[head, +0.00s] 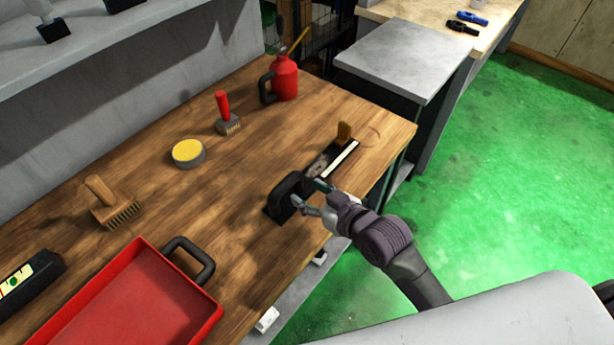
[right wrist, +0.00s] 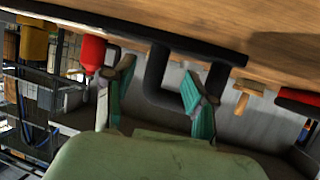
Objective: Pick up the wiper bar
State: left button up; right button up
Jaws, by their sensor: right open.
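A black piece with an arched handle (head: 287,192), which I take for the wiper bar, sits near the bench's front edge. In the right wrist view its U-shaped handle (right wrist: 157,78) hangs from a long dark bar in the tilted picture. My right gripper (head: 311,193) is open at the handle, and its teal-padded fingers (right wrist: 157,90) lie on either side of it in the right wrist view. Contact cannot be told. My left gripper is not in view.
A red can (head: 283,78), red-handled brush (head: 227,117), yellow-topped tin (head: 188,152), wooden-handled brush (head: 112,205) and red tray (head: 130,300) stand on the wooden bench (head: 200,240).

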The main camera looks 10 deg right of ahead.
aim_at(302, 186)
jog(key=x, duration=0.4)
jog(key=shift+w, duration=0.25)
grip_shut()
jog(key=shift+r, duration=0.15)
